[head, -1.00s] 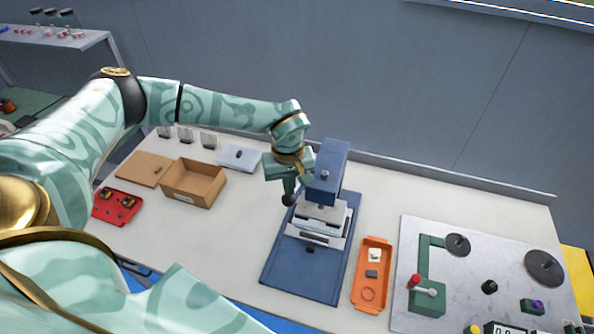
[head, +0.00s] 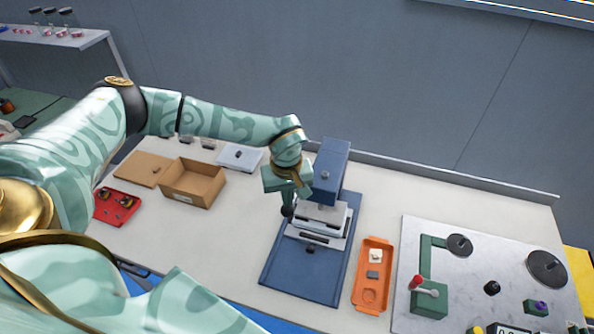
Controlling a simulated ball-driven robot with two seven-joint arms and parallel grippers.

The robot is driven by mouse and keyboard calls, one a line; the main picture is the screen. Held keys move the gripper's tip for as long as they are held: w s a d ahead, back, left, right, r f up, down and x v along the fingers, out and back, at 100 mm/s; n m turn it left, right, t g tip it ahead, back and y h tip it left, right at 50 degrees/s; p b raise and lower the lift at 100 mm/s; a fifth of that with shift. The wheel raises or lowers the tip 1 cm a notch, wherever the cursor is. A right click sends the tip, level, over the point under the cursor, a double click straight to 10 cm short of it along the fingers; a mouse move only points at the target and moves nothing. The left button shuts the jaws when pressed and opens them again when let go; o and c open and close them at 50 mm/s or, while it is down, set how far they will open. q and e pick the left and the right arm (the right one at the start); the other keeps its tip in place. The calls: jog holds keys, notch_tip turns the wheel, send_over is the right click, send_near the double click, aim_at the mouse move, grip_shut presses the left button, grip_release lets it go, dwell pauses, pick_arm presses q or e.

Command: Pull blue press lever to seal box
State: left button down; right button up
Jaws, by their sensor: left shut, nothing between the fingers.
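The blue press (head: 332,172) stands on its blue base plate (head: 303,268) in the middle of the table. A grey and silver box-like piece (head: 322,218) sits under the press head. My left gripper (head: 289,208) is shut, pointing down at the left side of the press. A dark round knob shows at its fingertips; I cannot tell whether they touch it. The lever itself is mostly hidden behind the gripper. My right gripper is not in view.
An orange tray (head: 387,246) with small parts lies right of the press. Further right is a marble board (head: 460,285) with a winder. An open cardboard box (head: 193,184) and a red tray (head: 104,219) are at left.

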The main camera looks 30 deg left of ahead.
aim_at(288, 210)
pick_arm(q)
jog(key=shift+f, duration=0.1)
jog(key=shift+s+f+b, duration=0.15)
jog(key=shift+f+b, duration=0.3)
jog(key=shift+f, duration=0.55)
jog(key=shift+f+b, duration=0.5)
jog(key=shift+f, duration=0.4)
jog(key=shift+f+b, duration=0.5)
jog(key=shift+f, duration=0.2)
jog(key=shift+r, duration=0.15)
